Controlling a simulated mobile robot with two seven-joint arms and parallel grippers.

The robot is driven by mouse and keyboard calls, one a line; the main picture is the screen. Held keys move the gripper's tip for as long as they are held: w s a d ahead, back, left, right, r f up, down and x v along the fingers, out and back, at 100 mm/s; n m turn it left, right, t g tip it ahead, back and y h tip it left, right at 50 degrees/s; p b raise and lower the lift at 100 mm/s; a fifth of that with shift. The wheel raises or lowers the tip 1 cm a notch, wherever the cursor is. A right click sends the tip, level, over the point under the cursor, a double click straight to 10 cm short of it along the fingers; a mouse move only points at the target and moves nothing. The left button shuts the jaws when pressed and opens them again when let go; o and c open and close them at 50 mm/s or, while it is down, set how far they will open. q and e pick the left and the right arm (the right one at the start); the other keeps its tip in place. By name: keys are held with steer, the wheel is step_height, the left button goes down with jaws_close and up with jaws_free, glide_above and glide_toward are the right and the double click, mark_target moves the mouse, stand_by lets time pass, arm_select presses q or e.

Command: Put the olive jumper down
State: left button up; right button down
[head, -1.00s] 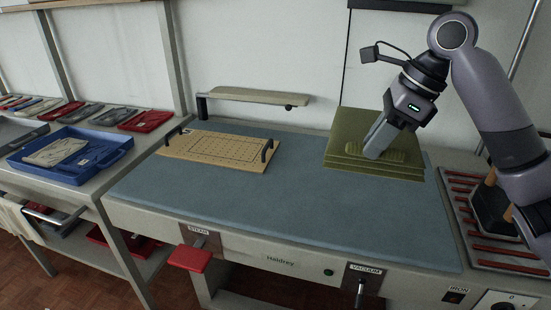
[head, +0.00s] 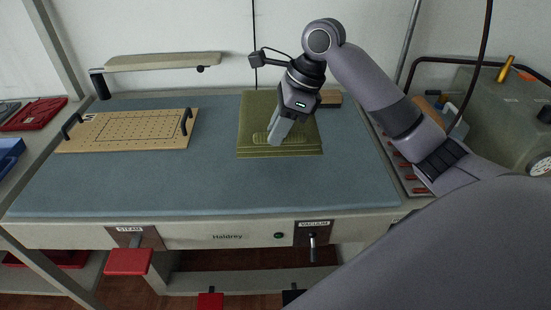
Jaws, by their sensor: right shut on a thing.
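The olive jumper (head: 252,122) lies folded in a flat, layered stack on the blue-grey padded table (head: 150,180), right of its middle. My right gripper (head: 274,139) points down onto the top of the jumper and is shut on it. The fingertips are partly hidden, so how much cloth they hold does not show. The jumper looks flat, with its lower edge at the table surface. My left gripper is not in view.
A wooden board with a marked grid and dark handles (head: 130,131) lies at the table's left. A narrow padded arm (head: 165,62) stands over the back edge. A grey machine (head: 490,110) stands at right. The table's front and middle are clear.

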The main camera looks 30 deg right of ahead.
step_height(320, 180, down, 9)
steer(key=shift+r, duration=0.1)
stand_by(0.3)
steer(key=c, duration=1)
jaws_free()
steer(key=v, duration=1.2)
steer(key=shift+a, duration=0.1)
